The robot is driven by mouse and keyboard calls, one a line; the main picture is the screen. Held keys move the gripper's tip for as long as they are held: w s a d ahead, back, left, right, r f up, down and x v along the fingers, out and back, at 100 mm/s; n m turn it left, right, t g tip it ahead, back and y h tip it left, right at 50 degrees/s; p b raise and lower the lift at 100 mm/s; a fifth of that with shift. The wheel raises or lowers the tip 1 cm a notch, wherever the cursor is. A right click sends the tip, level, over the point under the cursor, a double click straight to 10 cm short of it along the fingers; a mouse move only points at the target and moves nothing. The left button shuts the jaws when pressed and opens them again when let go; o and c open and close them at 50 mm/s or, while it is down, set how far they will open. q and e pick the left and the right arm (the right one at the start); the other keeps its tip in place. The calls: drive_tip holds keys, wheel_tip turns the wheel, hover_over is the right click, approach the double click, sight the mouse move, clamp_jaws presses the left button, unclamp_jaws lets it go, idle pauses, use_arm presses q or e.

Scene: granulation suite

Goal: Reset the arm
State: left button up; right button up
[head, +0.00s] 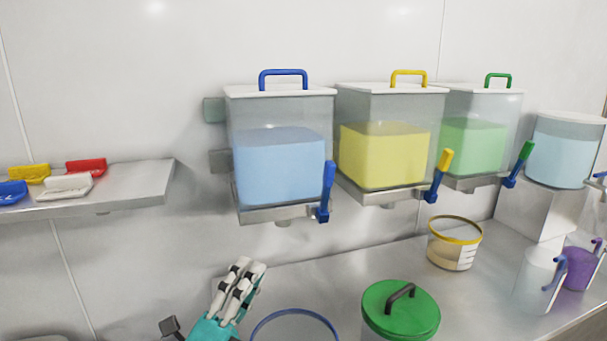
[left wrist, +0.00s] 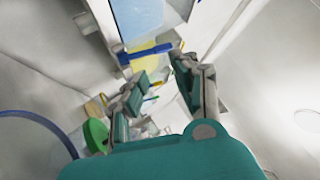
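My left gripper (head: 249,266) is at the lower middle of the head view, pointing up, in front of the wall and below the dispenser with blue contents (head: 278,165). In the left wrist view my left gripper (left wrist: 164,70) shows its two fingers spread apart with nothing between them, so it is open and empty. It is to the left of a round blue rim (head: 296,322), which is cut off by the bottom edge of the head view. My right gripper is not in view.
Dispensers with yellow (head: 384,155) and green (head: 474,148) contents hang on the wall to the right. A green-lidded container (head: 395,320) and a yellow-rimmed tub (head: 452,250) stand on the steel counter (head: 345,275). A shelf (head: 120,190) with coloured scoops is at left.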

use_arm(q)
drive_tip(key=s+a+f+n+g+y, duration=0.2)
drive_tip(key=a+f+n+g+y, duration=0.15)
drive_tip(key=f+n, duration=0.3)
drive_tip(key=s+a+f+n+g+y, duration=0.2)
drive_tip(key=a+f+n+y, duration=0.25)
drive_tip(key=f, duration=0.35)
drive_tip(key=s+a+f+n+g+y, duration=0.2)
drive_tip(key=s+a+f+n+y, duration=0.15)
drive_tip(key=f+n, duration=0.3)
drive_tip(key=s+f+n+g, duration=0.3)
drive_tip(key=s+f+g, duration=0.25)
drive_tip(key=s, duration=0.35)
drive_tip(key=s+f+n+g, duration=0.2)
drive_tip(key=s+f+g, duration=0.2)
drive_tip(key=s+f, duration=0.4)
wheel_tip(320, 180, down, 25)
drive_tip(key=s+g, duration=0.1)
drive_tip(key=s, duration=0.2)
drive_tip(key=s+a+f+g, duration=0.1)
drive_tip(key=s+a+f, duration=0.2)
drive_tip(key=s+f, duration=1.3)
drive_tip(key=shift+a+f+g, duration=0.15)
drive_tip(key=shift+g, duration=0.15)
drive_tip(key=shift+s+h, duration=0.1)
drive_tip(key=shift+h, duration=0.15)
